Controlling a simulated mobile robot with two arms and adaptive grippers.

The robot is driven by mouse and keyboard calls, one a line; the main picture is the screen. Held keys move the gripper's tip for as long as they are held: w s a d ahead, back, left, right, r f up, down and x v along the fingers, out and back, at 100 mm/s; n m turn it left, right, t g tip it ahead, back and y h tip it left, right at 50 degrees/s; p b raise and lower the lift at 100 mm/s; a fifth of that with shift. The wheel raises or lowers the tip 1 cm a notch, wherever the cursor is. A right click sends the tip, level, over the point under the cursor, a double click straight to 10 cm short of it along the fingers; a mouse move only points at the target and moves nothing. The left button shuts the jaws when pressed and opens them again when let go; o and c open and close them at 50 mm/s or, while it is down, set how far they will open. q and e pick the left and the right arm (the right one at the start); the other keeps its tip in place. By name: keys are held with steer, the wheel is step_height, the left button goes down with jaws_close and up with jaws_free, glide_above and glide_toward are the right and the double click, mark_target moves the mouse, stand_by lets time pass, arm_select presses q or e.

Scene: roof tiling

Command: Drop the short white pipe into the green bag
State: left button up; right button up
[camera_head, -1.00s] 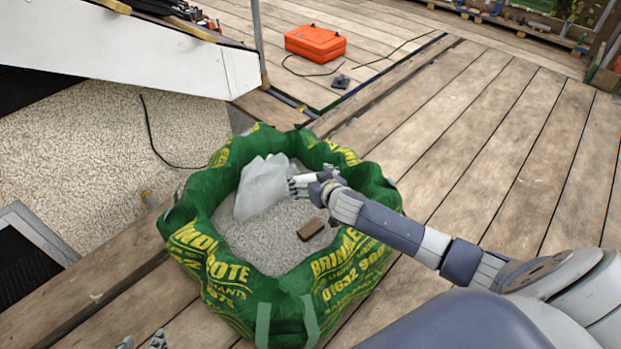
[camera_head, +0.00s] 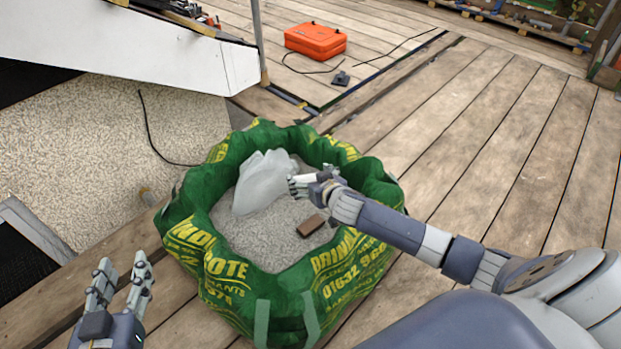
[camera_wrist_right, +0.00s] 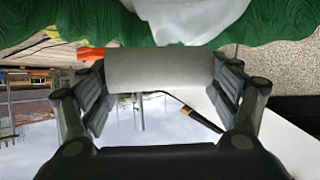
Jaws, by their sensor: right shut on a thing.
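The green bag (camera_head: 232,275) stands open on the wooden deck with yellow lettering on its sides. It holds grey gravel, a whitish sack (camera_head: 262,184) and a small brown block (camera_head: 310,225). My right gripper (camera_head: 303,185) is above the bag's opening, near its right inner side. In the right wrist view it is shut on the short white pipe (camera_wrist_right: 160,69), which lies across between the two fingers. In the head view the pipe is mostly hidden by the fingers. My left gripper (camera_head: 119,283) is open and empty, left of the bag, with its fingers apart and pointing up.
An orange case (camera_head: 315,41) with a black cable lies on the deck behind the bag. A white sloping board (camera_head: 130,45) and a pebbled wall (camera_head: 180,125) are at the left. The deck right of the bag is clear.

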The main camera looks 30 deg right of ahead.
stand_by(0.3)
steer(key=o, duration=0.9)
steer(key=shift+o, duration=0.2)
steer(key=v, duration=1.2)
steer(key=shift+a+f, duration=0.1)
